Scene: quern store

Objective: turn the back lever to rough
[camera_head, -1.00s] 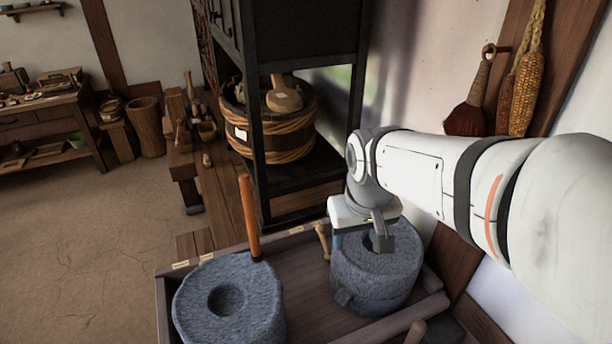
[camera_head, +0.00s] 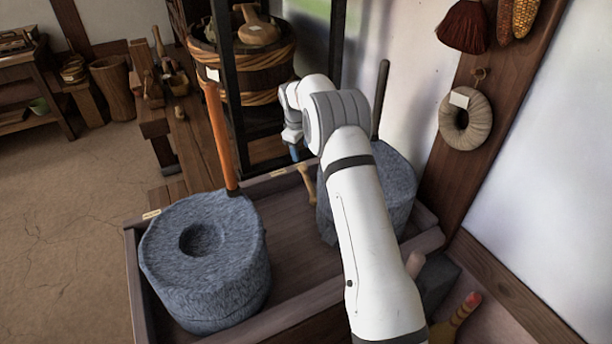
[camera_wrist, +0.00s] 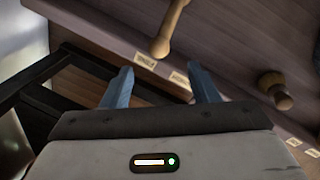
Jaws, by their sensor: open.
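The back lever (camera_head: 308,182) is a short pale wooden lever at the back edge of the wooden box, between the two stones. In the wrist view the lever (camera_wrist: 169,28) slants with its rounded end by the left one of two small labels (camera_wrist: 146,61); the other label (camera_wrist: 180,79) lies to the right. Their lettering is too blurred to read. My gripper (camera_wrist: 160,85) is open and empty, its blue fingers pointing toward the lever, whose end shows beyond the gap between them. In the head view my gripper (camera_head: 294,152) is close beside the lever; contact cannot be told.
A grey quern stone (camera_head: 210,280) with an orange handle (camera_head: 220,140) stands left. Another stone (camera_head: 395,185) with a dark handle (camera_head: 380,98) stands right, partly behind my arm. A second wooden knob (camera_wrist: 272,84) has its own labels. A dark rack with a tub (camera_head: 260,75) stands behind.

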